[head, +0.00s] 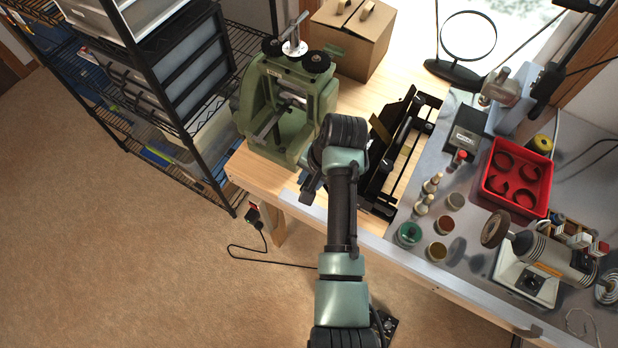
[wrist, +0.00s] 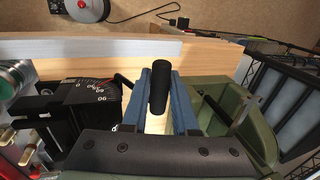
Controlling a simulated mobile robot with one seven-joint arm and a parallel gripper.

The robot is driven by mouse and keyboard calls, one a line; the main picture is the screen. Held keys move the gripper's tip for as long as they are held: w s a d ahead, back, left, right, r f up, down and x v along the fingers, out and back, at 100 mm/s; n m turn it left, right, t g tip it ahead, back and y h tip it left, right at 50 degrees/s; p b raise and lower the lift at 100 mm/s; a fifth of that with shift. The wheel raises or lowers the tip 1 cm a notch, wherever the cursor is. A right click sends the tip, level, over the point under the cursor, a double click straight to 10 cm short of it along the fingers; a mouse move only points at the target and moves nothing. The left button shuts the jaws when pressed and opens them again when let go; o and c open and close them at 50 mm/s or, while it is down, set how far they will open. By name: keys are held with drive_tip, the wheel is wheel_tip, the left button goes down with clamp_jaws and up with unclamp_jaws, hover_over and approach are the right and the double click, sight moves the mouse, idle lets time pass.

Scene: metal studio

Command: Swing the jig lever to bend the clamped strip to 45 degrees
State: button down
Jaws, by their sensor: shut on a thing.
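The bending jig (head: 380,190) is black and stands on the wooden bench, partly hidden by my arm in the head view. In the wrist view the jig's black block (wrist: 60,122) carries an angle scale (wrist: 92,88) with white marks and a thin red line; I cannot read the angle. The lever's black grip (wrist: 160,86) stands between the blue fingers of my gripper (wrist: 160,98), which is shut on it. In the head view my gripper is mostly hidden by my wrist. I cannot make out the clamped strip in either view.
A green press (head: 282,100) stands close left of the jig, and a cardboard box (head: 352,42) behind. To the right are small jars (head: 409,234), a red tray (head: 500,190) and a grinder (head: 545,255). A wire shelf (head: 215,150) stands left of the bench.

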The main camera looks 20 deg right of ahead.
drive_tip(key=shift+w+d+r+p, duration=0.1)
drive_tip(key=shift+d+r+p, duration=0.05)
drive_tip(key=shift+r+p, duration=1.05)
idle(0.4)
drive_tip(key=shift+b+x, duration=0.9)
drive_tip(key=shift+x, duration=0.4)
drive_tip(key=shift+s+b+x, duration=0.25)
drive_tip(key=shift+b+x, duration=0.55)
drive_tip(key=shift+x, duration=0.45)
drive_tip(key=shift+f, duration=0.15)
drive_tip(key=shift+s+f+b, duration=0.15)
drive_tip(key=shift+f+b, duration=0.7)
drive_tip(key=shift+f, duration=0.35)
